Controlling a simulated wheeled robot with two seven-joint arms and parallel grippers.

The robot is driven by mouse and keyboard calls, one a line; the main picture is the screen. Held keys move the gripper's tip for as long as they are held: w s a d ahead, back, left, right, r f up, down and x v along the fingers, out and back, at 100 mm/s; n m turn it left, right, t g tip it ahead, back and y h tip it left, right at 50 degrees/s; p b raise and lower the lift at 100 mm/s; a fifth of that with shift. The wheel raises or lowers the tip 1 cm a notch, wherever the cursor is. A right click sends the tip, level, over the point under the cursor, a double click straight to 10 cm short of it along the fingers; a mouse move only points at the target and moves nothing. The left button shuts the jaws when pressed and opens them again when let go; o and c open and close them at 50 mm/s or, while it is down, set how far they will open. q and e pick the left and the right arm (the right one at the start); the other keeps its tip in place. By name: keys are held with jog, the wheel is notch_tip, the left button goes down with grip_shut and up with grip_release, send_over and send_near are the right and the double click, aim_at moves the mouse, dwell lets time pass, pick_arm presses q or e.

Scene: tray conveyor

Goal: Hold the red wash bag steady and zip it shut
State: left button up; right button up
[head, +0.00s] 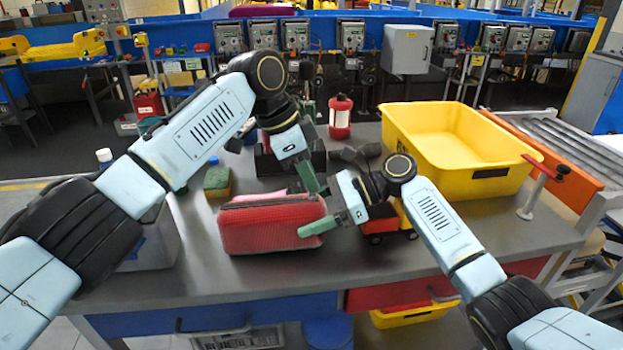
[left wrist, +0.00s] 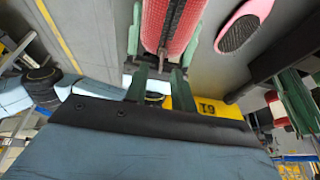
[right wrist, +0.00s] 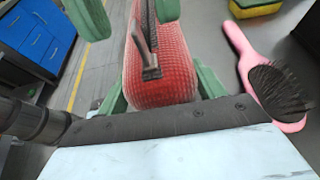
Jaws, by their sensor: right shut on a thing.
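The red wash bag (head: 268,230) lies on the grey table with its zip along the top. In the right wrist view the bag (right wrist: 160,85) shows a dark zip strip with a metal pull (right wrist: 150,66) near the closer end. My right gripper (head: 322,212) is shut across the bag's right end, one finger on each side. My left gripper (head: 312,182) is above that same end, fingers apart, with nothing between them. In the left wrist view the bag (left wrist: 170,25) lies just beyond its open fingers. Whether the left fingers touch the pull cannot be told.
A pink hairbrush (right wrist: 268,85) lies behind the bag. A sponge (head: 217,181) is at the back left, a red bottle (head: 340,117) behind. A toy truck (head: 385,222) stands right of the bag, near a yellow bin (head: 455,140). The table in front is clear.

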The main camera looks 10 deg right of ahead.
pick_arm(q)
jog(key=v, duration=1)
pick_arm(e)
jog(key=o, duration=1.3)
